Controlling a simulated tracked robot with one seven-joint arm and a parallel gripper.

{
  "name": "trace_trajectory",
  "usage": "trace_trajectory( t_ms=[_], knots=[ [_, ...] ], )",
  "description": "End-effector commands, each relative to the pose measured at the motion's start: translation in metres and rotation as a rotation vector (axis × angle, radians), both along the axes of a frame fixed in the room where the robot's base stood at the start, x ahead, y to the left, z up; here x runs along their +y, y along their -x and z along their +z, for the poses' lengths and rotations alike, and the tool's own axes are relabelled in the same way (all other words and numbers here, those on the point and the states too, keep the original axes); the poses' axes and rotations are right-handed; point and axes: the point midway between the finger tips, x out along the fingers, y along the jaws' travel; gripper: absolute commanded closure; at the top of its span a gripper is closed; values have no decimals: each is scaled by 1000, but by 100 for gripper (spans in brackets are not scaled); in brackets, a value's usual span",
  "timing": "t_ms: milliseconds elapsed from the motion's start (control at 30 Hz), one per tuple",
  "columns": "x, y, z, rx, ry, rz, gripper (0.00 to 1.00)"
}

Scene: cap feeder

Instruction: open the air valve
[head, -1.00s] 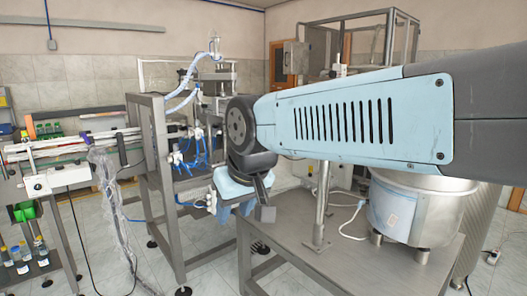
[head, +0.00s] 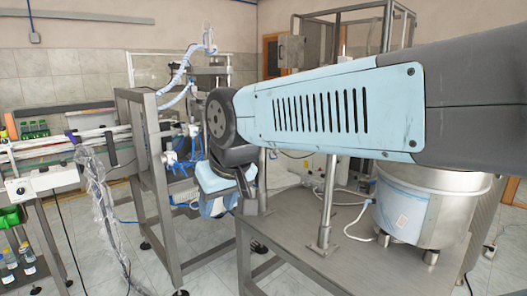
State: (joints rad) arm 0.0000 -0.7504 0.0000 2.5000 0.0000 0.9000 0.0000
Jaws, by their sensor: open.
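My gripper (head: 230,207) hangs pointing down at the end of my arm, between the steel frame and the steel table. One dark finger shows clearly; the other is mostly hidden, and I see nothing held. White pneumatic fittings with blue hoses (head: 171,160) sit on the steel frame, just left of my wrist. I cannot tell which of these parts is the air valve, or its handle position. My arm and wrist hide part of this area.
The steel frame (head: 160,205) stands at left centre. The steel table (head: 290,240) carries a post (head: 327,205) and a round metal bowl feeder (head: 440,210). A conveyor (head: 60,150) and a plastic-wrapped hanging part (head: 103,200) are at left. Open floor shows between frame and table.

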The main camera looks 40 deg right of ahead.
Motion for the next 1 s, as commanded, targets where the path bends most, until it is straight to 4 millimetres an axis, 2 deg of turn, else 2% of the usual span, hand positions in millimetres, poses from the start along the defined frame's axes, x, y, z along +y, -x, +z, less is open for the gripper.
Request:
trace_trajectory(
  t_ms=[33,167,367,1000],
  knots=[
    [0,0,0,0,0,0,55],
    [-3,-4,1,12,12,-2,42],
    [-26,-28,0,101,102,-13,41],
    [-173,-155,-17,519,623,-63,41]
  ],
)
